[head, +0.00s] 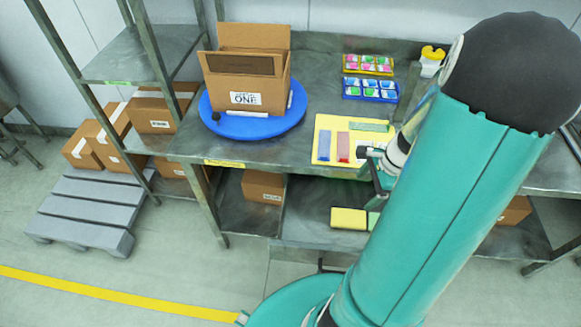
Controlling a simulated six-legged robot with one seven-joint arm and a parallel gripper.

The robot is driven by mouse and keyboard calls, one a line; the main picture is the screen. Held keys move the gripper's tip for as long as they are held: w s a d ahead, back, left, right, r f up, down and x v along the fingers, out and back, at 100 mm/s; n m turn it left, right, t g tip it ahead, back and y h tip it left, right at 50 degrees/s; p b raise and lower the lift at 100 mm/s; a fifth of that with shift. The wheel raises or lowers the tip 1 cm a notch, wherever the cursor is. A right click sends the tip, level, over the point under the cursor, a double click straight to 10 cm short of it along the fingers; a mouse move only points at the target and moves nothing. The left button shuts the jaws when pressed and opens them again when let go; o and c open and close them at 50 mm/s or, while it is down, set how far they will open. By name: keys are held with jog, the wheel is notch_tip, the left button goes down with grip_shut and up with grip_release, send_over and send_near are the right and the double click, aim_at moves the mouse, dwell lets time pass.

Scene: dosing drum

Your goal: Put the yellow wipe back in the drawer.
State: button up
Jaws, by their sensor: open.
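A flat yellow block (348,218) lies low in what looks like a pulled-out metal drawer (300,245) under the table; it may be the yellow wipe. A green piece (373,220) lies beside it, partly hidden by my arm. Another yellow thing (433,52) sits on a white holder at the table's back right; I cannot tell whether it is a wipe. My gripper (370,168) is open at the front right of a yellow mat (322,124), above the table's front edge. My arm hides much of the right side.
The mat carries blue (322,146), red (343,146) and green (370,127) strips. Behind it stand a yellow tray (347,69) and a blue tray (349,95) of coloured pieces. An open carton (238,104) stands on a blue turntable (283,124) at left.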

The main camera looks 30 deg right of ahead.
jog(key=w+a+r+n+h, duration=0.1)
jog(key=w+a+r+n, duration=0.1)
jog(key=a+r+n, duration=0.45)
jog(key=w+a+r+n+h, duration=0.2)
jog(key=w+a+r+n, duration=0.1)
jog(key=a+r+n, duration=0.3)
jog(key=s+a+r+n+t, duration=0.1)
jog(key=s+a+r+n, duration=0.2)
jog(key=a+r+n, duration=0.2)
jog(key=s+a+r+n+t, duration=0.2)
jog(key=a+r+n, duration=0.2)
jog(key=a+r, duration=0.2)
jog(key=shift+s+a+r+n, duration=0.35)
jog(key=shift+s+a, duration=0.05)
jog(key=shift+a, duration=0.85)
